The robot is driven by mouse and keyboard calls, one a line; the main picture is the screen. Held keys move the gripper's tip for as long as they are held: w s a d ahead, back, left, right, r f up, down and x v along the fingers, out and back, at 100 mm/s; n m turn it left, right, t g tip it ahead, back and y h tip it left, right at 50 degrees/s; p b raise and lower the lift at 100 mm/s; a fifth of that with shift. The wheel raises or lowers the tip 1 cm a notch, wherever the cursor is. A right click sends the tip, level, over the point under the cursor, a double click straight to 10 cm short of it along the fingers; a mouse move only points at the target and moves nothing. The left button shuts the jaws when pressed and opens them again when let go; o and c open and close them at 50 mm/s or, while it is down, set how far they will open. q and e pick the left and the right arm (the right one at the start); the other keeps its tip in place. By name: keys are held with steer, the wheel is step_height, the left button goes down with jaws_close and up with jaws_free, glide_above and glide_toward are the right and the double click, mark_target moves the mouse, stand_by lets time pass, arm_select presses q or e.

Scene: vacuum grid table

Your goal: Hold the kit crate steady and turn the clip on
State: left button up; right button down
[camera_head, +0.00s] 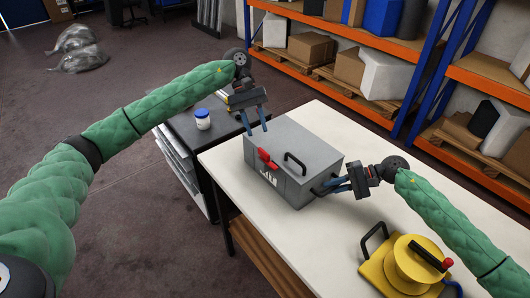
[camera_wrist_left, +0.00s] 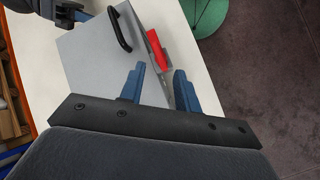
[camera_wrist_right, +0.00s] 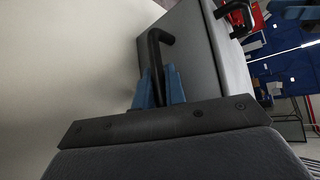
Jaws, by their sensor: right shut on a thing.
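The kit crate (camera_head: 294,165) is a grey box on the white table, with a black handle on its lid. The red clip (camera_head: 267,158) sits at the crate's front left edge; it also shows in the left wrist view (camera_wrist_left: 158,50). My left gripper (camera_head: 257,131) is open and empty above the crate's left corner, apart from the clip, its fingers pointing down. My right gripper (camera_head: 325,188) is shut on a black side handle (camera_wrist_right: 157,55) at the crate's right side. The handle's lower part is hidden between the blue fingers.
A yellow reel (camera_head: 410,262) with a black handle stands at the table's front right. A white jar with a blue lid (camera_head: 202,119) stands on a dark cabinet left of the table (camera_head: 345,235). Orange shelving (camera_head: 360,40) with boxes is behind.

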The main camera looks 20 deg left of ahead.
mark_target(262, 150)
arm_select(q)
steer(key=w+a+f+n+g+h, duration=0.2)
steer(key=w+a+f+n+h, duration=0.1)
steer(key=a+n+h, duration=0.3)
steer(key=shift+n, duration=0.7)
steer(key=x, duration=1.2)
steer(key=shift+s+d+r, duration=0.15)
steer(key=shift+d+r, duration=0.05)
jaws_close()
